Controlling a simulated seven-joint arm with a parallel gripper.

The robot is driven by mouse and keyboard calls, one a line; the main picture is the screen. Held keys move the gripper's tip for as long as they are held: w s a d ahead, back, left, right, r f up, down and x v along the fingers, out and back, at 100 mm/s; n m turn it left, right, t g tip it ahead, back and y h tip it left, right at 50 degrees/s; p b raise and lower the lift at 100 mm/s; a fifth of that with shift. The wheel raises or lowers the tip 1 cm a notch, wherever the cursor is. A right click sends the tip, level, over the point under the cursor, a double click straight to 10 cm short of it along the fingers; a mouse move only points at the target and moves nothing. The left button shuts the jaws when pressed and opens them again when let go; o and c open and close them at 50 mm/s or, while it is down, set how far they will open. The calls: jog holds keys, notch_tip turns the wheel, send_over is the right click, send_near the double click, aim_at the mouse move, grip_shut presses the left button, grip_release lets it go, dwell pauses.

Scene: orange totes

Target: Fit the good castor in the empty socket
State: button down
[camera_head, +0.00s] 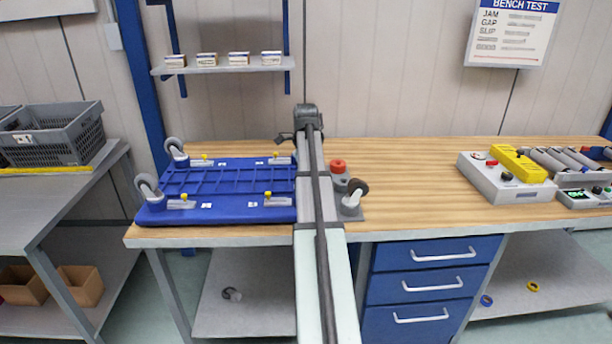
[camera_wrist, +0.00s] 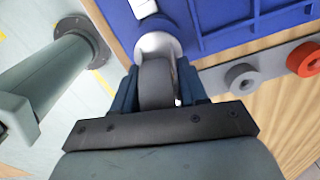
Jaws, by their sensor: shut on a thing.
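In the wrist view my gripper (camera_wrist: 158,88) is shut on a castor (camera_wrist: 156,78), with a finger on each side of its grey wheel. The castor's pale mount (camera_wrist: 158,46) is at the corner of the blue dolly deck (camera_wrist: 222,20); I cannot tell whether it is seated. In the head view the deck (camera_head: 225,178) lies on the bench with castors at its left corners, far (camera_head: 175,150) and near (camera_head: 149,188). My arm hides the gripper, the held castor and the deck's right edge there. Another castor (camera_head: 352,196) with a dark wheel stands right of my arm.
A grey plate (camera_wrist: 213,82) with a grey ring (camera_wrist: 241,78) and a red ring (camera_wrist: 304,58) lies beside the deck. The wooden bench (camera_head: 415,180) is clear right of it, up to a grey-and-yellow test box (camera_head: 505,185). A shelf (camera_head: 220,69) hangs behind the deck.

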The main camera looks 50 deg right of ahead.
jog(key=shift+f, duration=1.25)
dwell(0.6)
jog(key=c, duration=0.5)
grip_release()
notch_tip(320, 180, up, 14)
jog(key=shift+f, duration=0.15)
dwell(0.7)
